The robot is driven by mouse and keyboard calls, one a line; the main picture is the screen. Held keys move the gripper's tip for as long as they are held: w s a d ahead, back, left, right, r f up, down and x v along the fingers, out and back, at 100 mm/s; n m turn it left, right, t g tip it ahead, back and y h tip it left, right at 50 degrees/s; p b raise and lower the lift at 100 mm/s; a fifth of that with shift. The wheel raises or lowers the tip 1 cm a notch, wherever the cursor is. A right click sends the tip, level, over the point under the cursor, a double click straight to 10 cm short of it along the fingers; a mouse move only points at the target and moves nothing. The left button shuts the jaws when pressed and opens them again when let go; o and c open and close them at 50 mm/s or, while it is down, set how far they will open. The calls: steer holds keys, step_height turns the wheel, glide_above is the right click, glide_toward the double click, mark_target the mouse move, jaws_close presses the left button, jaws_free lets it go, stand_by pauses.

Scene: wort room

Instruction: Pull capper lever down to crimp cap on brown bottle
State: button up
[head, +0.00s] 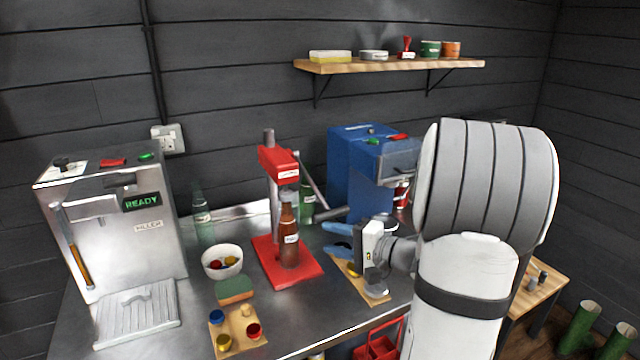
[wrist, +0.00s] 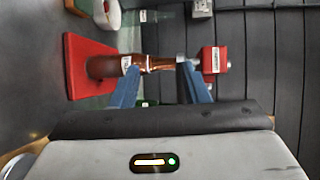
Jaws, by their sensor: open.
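The red capper (head: 278,160) stands on the steel bench, with its red head above a brown bottle (head: 289,240). The bottle stands upright on the red base (head: 266,262). A grey rod, seemingly the lever (head: 313,182), slopes from the head down to the right. My gripper (head: 326,240) is to the right of the bottle, its blue fingers open and empty, pointing at the capper. In the wrist view, turned sideways, the bottle (wrist: 106,66) and capper head (wrist: 214,60) lie beyond the open fingers (wrist: 158,68). Whether a cap is on the bottle is unclear.
A green bottle (head: 307,200) stands behind the capper. A blue machine (head: 350,160) is at the back right, the filler (head: 115,235) at left. A white bowl of caps (head: 210,270), green sponge (head: 236,288) and wooden cap block (head: 240,345) lie left of the capper.

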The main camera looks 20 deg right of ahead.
mark_target(327, 213)
steer(key=d, duration=0.1)
steer(key=d+r+m+t+h, duration=0.1)
steer(key=d, duration=0.1)
steer(key=d+r+t+p, duration=0.1)
steer(key=shift+w+d+r, duration=0.15)
steer(key=shift+w+r, duration=0.05)
steer(key=shift+w, duration=0.1)
steer(key=shift+w+d+m+h, duration=0.2)
steer(key=shift+w+m+h, duration=0.05)
steer(key=shift+m+h, duration=0.05)
steer(key=p+x, duration=0.2)
steer(key=x, duration=0.5)
steer(key=shift+w+a, duration=0.1)
steer(key=shift+w, duration=0.1)
steer(key=shift+s+f, duration=0.1)
steer(key=shift+s, duration=0.05)
jaws_close()
